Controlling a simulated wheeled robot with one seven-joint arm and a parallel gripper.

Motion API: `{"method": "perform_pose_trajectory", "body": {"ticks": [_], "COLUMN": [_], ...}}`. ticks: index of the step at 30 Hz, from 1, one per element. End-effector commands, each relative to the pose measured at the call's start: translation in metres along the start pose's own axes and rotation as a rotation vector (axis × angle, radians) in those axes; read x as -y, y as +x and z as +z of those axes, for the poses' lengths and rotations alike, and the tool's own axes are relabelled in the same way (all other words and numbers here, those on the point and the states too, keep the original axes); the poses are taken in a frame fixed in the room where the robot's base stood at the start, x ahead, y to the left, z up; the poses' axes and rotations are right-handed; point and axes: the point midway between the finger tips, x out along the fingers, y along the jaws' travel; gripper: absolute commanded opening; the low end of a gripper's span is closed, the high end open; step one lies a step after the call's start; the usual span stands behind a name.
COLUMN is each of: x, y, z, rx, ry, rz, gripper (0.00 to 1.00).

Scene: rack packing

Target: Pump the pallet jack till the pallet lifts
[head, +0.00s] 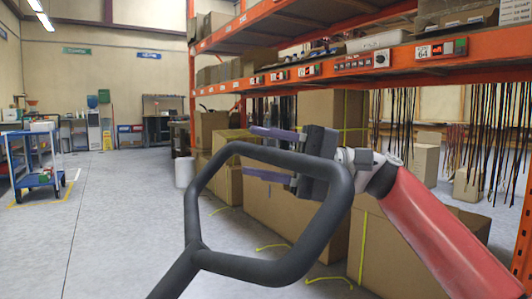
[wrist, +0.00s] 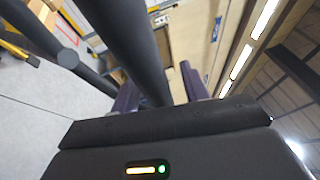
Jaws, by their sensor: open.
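The black loop handle of the pallet jack (head: 197,215) stands large in the middle of the head view, its shaft running down out of the picture. My gripper (head: 250,151) is at the loop's top bar, with one purple finger above the bar and one below it. The fingers are open. In the wrist view a dark bar of the handle (wrist: 128,40) runs down between the two fingers of my gripper (wrist: 158,88); whether either finger touches it I cannot tell. The jack's body, its forks and the pallet are not in view.
An orange rack (head: 350,68) with cardboard boxes (head: 290,215) under it stands close on the right, behind my gripper. A blue cart (head: 35,165) stands at the far left. The grey floor (head: 120,215) between them is clear.

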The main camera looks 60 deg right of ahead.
Motion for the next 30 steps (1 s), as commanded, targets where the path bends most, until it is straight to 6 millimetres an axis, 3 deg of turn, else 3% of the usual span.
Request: {"method": "perform_pose_trajectory", "body": {"ticks": [5, 16, 30], "x": [0.001, 0.002, 0.002], "y": [-0.015, -0.072, -0.077], "z": [0.0, 0.0, 0.0], "rx": [0.0, -0.003, -0.005], "ry": [-0.001, -0.001, -0.002], "rz": [-0.002, -0.003, 0.003], "gripper": [0.45, 0.45, 0.45]}}
